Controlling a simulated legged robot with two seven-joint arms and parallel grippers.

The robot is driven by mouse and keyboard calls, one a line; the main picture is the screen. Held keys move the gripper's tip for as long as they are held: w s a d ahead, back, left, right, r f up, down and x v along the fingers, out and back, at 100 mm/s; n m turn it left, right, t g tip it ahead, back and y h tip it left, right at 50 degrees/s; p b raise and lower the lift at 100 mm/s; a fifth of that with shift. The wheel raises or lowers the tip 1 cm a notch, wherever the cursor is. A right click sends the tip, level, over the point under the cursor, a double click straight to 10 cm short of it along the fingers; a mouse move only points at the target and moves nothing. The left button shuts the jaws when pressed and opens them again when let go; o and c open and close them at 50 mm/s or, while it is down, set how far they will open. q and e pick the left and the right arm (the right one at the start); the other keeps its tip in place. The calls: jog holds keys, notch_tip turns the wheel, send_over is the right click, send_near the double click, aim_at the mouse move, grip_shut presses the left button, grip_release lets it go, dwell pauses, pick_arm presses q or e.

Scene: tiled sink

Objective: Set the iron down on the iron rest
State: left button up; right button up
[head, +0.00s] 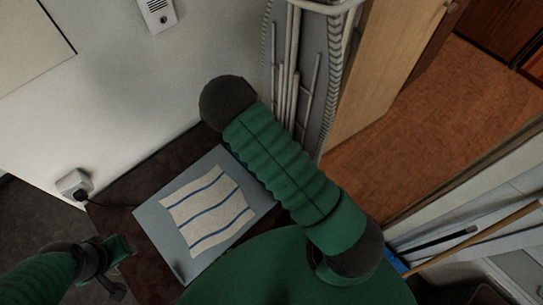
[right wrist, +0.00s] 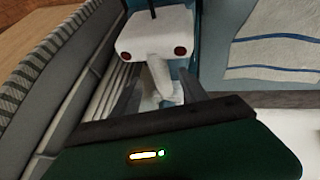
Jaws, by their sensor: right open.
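A white thing with two dark red round spots (right wrist: 155,38), which looks like the iron, is in front of my right gripper (right wrist: 170,82) in the right wrist view. Its pale handle-like part reaches down between the two open fingers; I cannot tell whether they touch it. In the head view my right arm hides the right gripper and this thing. I cannot make out the iron rest for certain. My left gripper (head: 112,266) is at the lower left of the head view, left of the board, with nothing visible in it.
A grey-blue board (head: 155,222) with a striped cloth (head: 208,212) lies on a dark table (head: 112,212). A black cord runs from a wall socket (head: 75,186) toward it. A folded drying rack (head: 290,75) and a wooden door (head: 385,70) stand behind my right arm.

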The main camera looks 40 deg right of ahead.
jog(key=v, duration=0.4)
jog(key=shift+a+r, duration=0.1)
jog(key=shift+r, duration=0.25)
jog(key=p+v, duration=0.8)
jog(key=p, duration=0.3)
jog(key=shift+s+r, duration=0.25)
jog(key=shift+s, duration=0.1)
